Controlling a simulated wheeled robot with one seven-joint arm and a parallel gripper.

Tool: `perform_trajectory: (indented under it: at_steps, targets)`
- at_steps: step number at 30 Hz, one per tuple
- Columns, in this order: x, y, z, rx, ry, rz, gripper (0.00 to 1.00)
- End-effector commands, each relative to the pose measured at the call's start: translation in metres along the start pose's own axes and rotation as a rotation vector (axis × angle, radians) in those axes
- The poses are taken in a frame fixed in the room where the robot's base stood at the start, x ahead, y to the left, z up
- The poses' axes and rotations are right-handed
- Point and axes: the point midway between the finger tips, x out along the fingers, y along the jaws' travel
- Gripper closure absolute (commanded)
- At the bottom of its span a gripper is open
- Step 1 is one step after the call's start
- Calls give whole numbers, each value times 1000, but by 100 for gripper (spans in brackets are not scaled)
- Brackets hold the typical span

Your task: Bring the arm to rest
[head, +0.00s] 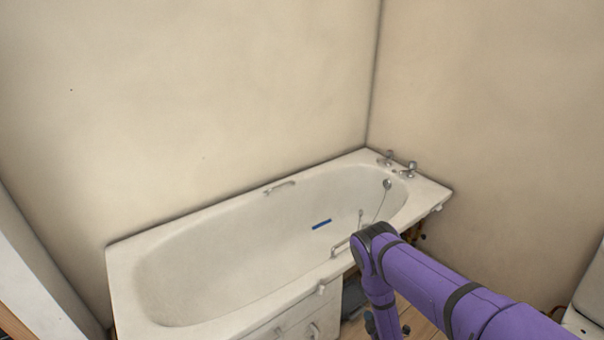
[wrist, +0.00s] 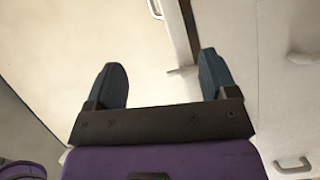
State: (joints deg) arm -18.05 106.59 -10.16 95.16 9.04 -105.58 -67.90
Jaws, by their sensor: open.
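My gripper (wrist: 162,66) shows in the wrist view with its two dark blue-grey fingers wide apart. Nothing is between them; a pale surface lies beyond. In the head view my purple arm reaches in from the lower right and bends down at a dark joint beside the bathtub's near rim. My gripper is not clearly seen there, as the arm runs down to the picture's bottom edge.
A white bathtub (head: 125,265) stands along the wall, with taps (head: 409,169) at its far right end. A small blue strip (head: 321,224) lies inside it. Wooden floor (head: 418,322) shows near my arm. A metal handle (wrist: 293,165) shows in the wrist view.

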Motion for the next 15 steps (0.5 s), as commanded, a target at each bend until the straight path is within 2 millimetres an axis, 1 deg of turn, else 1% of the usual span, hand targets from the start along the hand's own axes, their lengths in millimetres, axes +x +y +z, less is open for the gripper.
perform_trajectory:
  at_steps: [1, 5, 8, 11, 12, 14, 15]
  targets:
    - [9, 8, -1, 11, -7, -1, 21]
    - [30, 28, -2, 46, -31, -18, 21]
    - [50, 49, -4, 82, -53, -33, 21]
    - [75, 78, -6, 132, -84, -53, 21]
    - [85, 92, -7, 154, -97, -63, 21]
    - [98, 112, -8, 190, -118, -78, 21]
    - [107, 126, -9, 212, -131, -87, 21]
